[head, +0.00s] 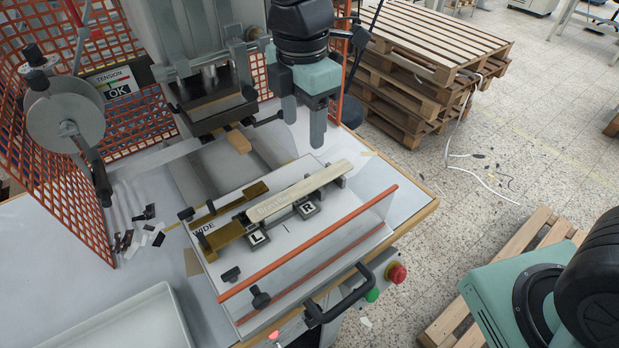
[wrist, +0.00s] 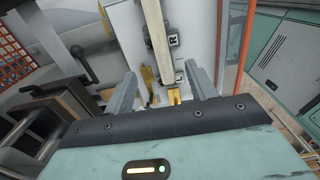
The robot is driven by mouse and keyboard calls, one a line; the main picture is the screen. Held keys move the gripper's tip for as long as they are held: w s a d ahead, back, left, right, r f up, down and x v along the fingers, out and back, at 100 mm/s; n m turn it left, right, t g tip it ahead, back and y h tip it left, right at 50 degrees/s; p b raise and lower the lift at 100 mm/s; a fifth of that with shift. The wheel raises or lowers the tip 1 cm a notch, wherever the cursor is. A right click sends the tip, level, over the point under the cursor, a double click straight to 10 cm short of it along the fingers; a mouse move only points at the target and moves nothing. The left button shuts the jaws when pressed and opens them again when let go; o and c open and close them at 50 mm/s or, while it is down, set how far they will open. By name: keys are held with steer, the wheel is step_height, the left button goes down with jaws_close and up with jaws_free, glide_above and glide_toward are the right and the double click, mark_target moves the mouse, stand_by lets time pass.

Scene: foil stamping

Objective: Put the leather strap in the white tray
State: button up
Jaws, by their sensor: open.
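The leather strap (head: 318,184) is a long, narrow beige strip. It lies on the flat stamping fixture (head: 225,235), behind the blocks marked L and R, with faint marks toward its left end. It also shows in the wrist view (wrist: 156,35), running up and out of the top edge. My gripper (head: 304,122) is open and empty, above and behind the strap, apart from it. Its two fingers also show in the wrist view (wrist: 162,88), on either side of the strap's line. The white tray (head: 172,309) is at the lower left, partly cut off, and its visible floor is empty.
The stamping press head (head: 208,100) stands behind the fixture. A clear guard with an orange edge (head: 310,240) runs along the fixture's front. An orange mesh screen (head: 45,150) and a reel (head: 65,115) stand at the left. Dark scraps (head: 125,240) lie near the screen.

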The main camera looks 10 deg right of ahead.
steer(key=p, duration=0.2)
glide_above(303, 188)
step_height(303, 188, down, 8)
steer(key=shift+d+f, duration=0.1)
steer(key=shift+f+p, duration=1.35)
steer(key=shift+f, duration=1.35)
steer(key=shift+c, duration=0.3)
steer(key=c, duration=1)
